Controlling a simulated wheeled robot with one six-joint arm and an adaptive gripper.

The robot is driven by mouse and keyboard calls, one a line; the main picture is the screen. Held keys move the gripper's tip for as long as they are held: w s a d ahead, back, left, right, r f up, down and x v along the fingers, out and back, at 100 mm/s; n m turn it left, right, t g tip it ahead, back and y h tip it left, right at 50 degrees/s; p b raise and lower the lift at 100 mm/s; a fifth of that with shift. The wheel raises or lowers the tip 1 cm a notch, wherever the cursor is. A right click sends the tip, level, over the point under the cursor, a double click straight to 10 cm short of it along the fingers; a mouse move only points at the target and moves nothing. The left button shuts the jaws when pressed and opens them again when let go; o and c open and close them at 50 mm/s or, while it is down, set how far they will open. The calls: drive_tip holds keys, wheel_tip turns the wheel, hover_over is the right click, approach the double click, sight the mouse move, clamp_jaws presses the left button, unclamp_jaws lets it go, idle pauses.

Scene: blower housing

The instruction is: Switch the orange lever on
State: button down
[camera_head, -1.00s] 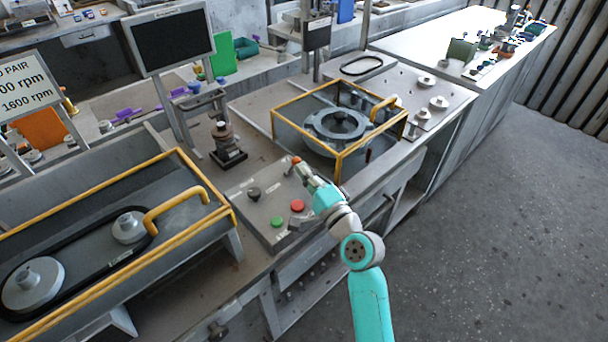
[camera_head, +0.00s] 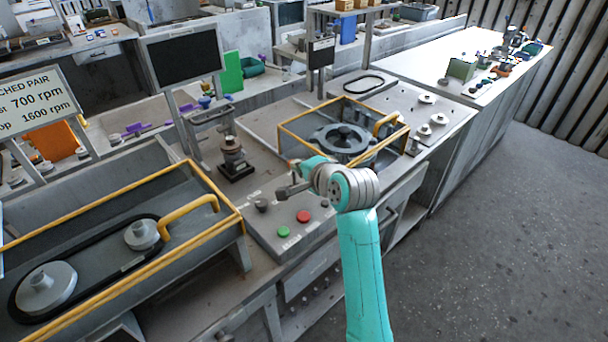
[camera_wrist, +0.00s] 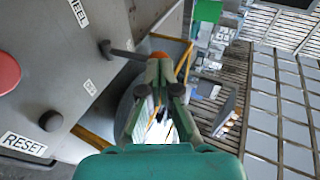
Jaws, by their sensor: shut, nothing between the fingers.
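The orange lever's knob (camera_head: 292,162) shows at the back edge of the sloped control panel (camera_head: 270,228), at the tip of my gripper (camera_head: 301,163). In the wrist view the orange knob (camera_wrist: 159,55) is just beyond my shut fingertips (camera_wrist: 163,64). A dark grey stem runs left from it towards the panel face. My fingers are shut with nothing between them. They appear to be against or very near the knob; I cannot tell whether they touch. My wrist hides part of the panel in the head view.
The panel has a red button (camera_head: 304,216), a green button (camera_head: 283,232) and a dark knob (camera_head: 262,205). A yellow-framed blower housing (camera_head: 342,137) stands just behind. A yellow-railed belt guard (camera_head: 180,246) is at left. Open floor (camera_head: 470,250) lies right.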

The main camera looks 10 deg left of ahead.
drive_tip(key=shift+w+a+r+g+h, duration=0.3)
drive_tip(key=shift+w+a+g+h, duration=0.35)
drive_tip(key=shift+a+g+h, duration=0.3)
drive_tip(key=shift+d+f, duration=0.1)
drive_tip(key=shift+f, duration=0.05)
drive_tip(key=shift+r, duration=0.85)
drive_tip(key=shift+r, duration=0.1)
